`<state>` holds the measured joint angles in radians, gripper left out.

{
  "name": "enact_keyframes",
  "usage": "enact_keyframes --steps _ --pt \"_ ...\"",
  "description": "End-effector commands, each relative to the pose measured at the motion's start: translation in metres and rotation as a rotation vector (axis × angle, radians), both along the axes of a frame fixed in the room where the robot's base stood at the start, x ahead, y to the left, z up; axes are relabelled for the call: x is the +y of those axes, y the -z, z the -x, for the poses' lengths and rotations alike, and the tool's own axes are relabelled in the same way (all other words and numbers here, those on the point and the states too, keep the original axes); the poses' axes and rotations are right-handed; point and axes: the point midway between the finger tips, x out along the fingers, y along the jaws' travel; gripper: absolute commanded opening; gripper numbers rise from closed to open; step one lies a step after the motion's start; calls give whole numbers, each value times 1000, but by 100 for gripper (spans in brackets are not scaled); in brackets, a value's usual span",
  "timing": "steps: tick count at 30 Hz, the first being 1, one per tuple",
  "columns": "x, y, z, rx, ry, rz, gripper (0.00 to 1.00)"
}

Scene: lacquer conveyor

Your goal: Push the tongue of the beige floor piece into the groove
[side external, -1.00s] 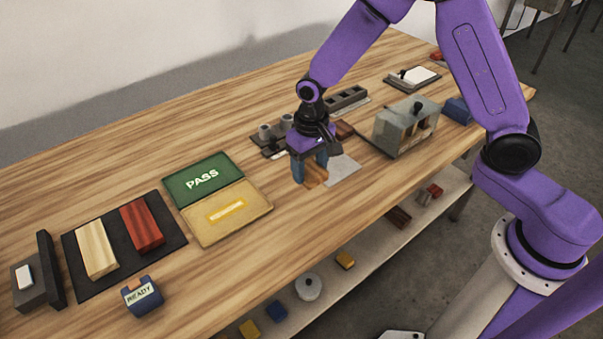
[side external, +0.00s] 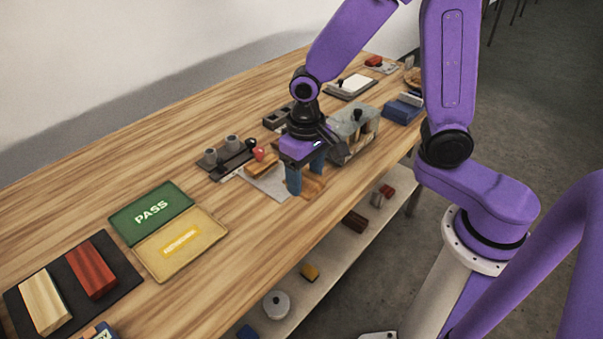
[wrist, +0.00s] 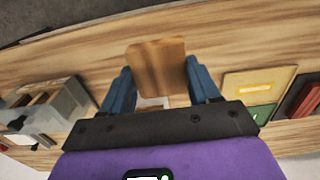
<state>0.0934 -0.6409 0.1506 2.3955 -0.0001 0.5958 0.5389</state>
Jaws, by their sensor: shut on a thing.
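A tan-brown floor piece (wrist: 158,68) sits between the two blue fingers of my gripper (side external: 306,180), which is shut on it. In the side view the piece (side external: 314,186) is low over the table, at the right edge of a pale plate (side external: 268,184); I cannot tell whether it touches the wood. Another orange-brown piece (side external: 262,166) lies on the back part of that plate, to the left of my gripper and apart from it. My fingers and hand partly hide the space between the pieces. No groove or tongue shows clearly.
A grey housing (side external: 352,130) stands close to the right of my gripper. A dark fixture with grey cylinders (side external: 228,156) and a red knob (side external: 259,154) stands behind the plate. A green PASS pad (side external: 152,212) and yellow pad (side external: 180,244) lie left. Bare wood separates them from the plate.

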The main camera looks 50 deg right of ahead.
Motion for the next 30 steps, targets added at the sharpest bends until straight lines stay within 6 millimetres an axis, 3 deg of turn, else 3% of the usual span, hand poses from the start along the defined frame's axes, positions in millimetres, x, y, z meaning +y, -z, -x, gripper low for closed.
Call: enact_keyframes --steps 9,15,21,30 --pt "-29 56 -47 7 11 3 30" --pt "-52 92 -69 4 11 2 30" --pt "-65 111 -77 1 10 0 30" --pt "-69 117 -80 -1 8 0 30"
